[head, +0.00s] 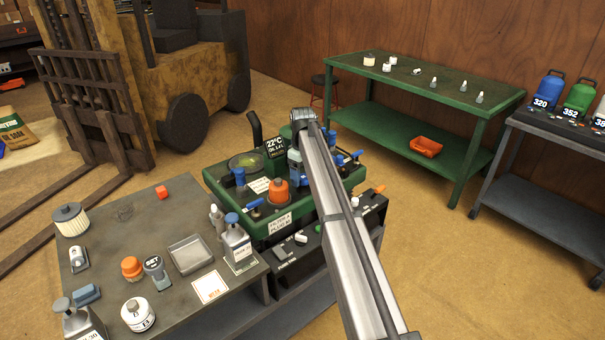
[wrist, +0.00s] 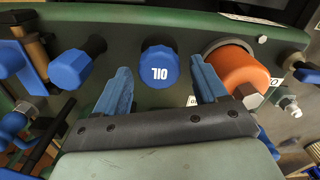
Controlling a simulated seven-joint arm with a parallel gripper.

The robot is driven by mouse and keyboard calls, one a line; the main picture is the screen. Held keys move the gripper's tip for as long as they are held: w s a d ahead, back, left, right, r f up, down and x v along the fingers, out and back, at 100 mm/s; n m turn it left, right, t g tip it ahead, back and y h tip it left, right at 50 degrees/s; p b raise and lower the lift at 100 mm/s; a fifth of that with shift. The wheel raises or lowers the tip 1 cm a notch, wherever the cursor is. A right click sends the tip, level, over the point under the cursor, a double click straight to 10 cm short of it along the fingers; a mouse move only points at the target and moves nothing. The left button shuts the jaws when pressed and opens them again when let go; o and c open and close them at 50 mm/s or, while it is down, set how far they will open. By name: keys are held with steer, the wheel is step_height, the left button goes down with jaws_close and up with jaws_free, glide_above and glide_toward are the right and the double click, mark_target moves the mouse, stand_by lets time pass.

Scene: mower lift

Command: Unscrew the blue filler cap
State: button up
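A blue cap marked "OIL" (wrist: 160,67) stands on the green machine deck (wrist: 130,15) in the middle of the wrist view. My gripper (wrist: 162,80) is open, with one blue finger to the cap's left and one to its right. Gaps show on both sides, and I cannot tell whether the fingertips reach down to the cap's height. Nothing is held. In the head view my arm covers part of the green machine (head: 212,187), and I cannot make out the "OIL" cap there.
An orange filter (wrist: 240,72) sits close to the right finger, and a faceted blue knob (wrist: 72,67) to the left. More blue knobs and fittings surround them. In the head view a grey bench (head: 130,235) with loose parts stands front left, and a green table (head: 400,75) behind.

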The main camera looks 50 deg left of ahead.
steer(key=c, duration=0.9)
steer(key=o, duration=1)
steer(key=shift+d, duration=0.2)
steer(key=m, duration=0.5)
steer(key=shift+m, duration=0.4)
steer(key=m, duration=1.8)
